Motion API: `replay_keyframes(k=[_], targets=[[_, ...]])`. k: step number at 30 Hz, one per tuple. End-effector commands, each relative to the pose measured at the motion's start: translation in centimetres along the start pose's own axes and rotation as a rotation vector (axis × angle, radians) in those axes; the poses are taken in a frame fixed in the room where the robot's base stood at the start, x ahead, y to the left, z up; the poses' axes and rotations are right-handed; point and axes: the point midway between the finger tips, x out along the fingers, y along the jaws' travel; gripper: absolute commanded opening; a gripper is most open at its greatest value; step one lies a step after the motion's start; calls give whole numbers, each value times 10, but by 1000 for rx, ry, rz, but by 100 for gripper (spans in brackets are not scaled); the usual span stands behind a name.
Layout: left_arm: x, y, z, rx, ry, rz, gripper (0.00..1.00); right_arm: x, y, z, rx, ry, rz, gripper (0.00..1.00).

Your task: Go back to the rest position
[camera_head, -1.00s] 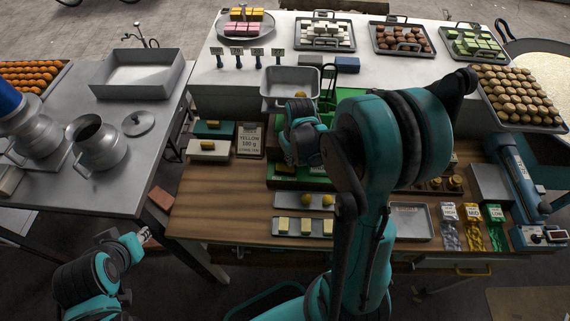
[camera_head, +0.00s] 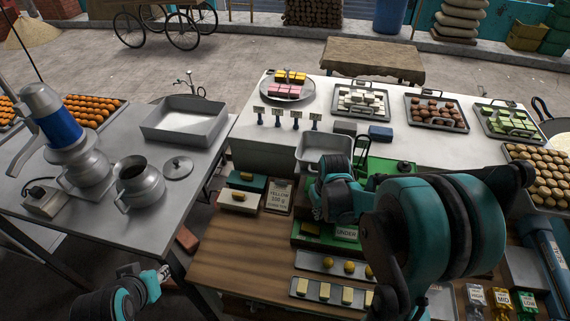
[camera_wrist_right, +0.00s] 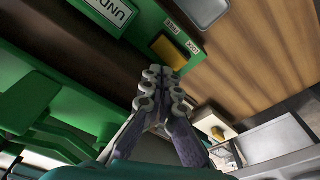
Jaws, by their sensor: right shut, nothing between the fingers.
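My right gripper (camera_head: 318,212) is shut and empty above the wooden worktable (camera_head: 225,262), beside the green equipment with an UNDER sign (camera_head: 346,234). In the right wrist view its fingers (camera_wrist_right: 165,85) meet with nothing between them. My right arm hides part of the worktable.
A white counter (camera_head: 340,133) with sweet trays is behind the worktable. A tray of yellow balls (camera_head: 332,265) and a tray of pale blocks (camera_head: 322,293) lie near the front.

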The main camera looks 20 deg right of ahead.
Motion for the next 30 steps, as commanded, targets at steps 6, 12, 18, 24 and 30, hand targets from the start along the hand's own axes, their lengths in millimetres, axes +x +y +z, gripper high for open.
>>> replay_keyframes(k=[6,12,18,24,30], targets=[[4,0,2,0,0,0,31,0,-2,1,-1,8,2,0],[33,0,24,0,0,0,31,-3,-24,16,-9,83,15,0],[76,0,54,0,0,0,31,-3,-58,48,-17,220,23,0],[113,0,81,0,0,0,31,10,-85,86,-23,354,13,0],[134,0,96,0,0,0,31,23,-100,110,-26,444,-4,0]])
